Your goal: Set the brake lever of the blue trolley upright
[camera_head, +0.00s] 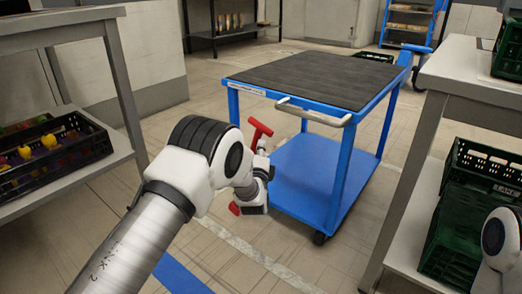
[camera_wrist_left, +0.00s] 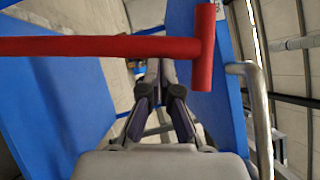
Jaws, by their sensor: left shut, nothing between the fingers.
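The blue trolley (camera_head: 320,183) stands ahead, with a black top (camera_head: 315,78) and a grey push handle (camera_head: 315,112) at its near end. A red brake lever with a T-shaped grip (camera_head: 260,130) is at the trolley's near left side. Its lower part is mostly hidden behind my left wrist. In the left wrist view the red lever (camera_wrist_left: 110,47) crosses the upper left in front of my fingers. My left gripper (camera_wrist_left: 160,88) is shut and empty, beside the lever. I cannot tell whether it touches. My right gripper is not in view.
A table with a black crate of colourful items (camera_head: 45,160) stands on the left. On the right, a table (camera_head: 465,68) and green crates (camera_head: 465,205) stand close to the trolley. A blue rack (camera_head: 408,28) is behind. Floor is open left of the trolley.

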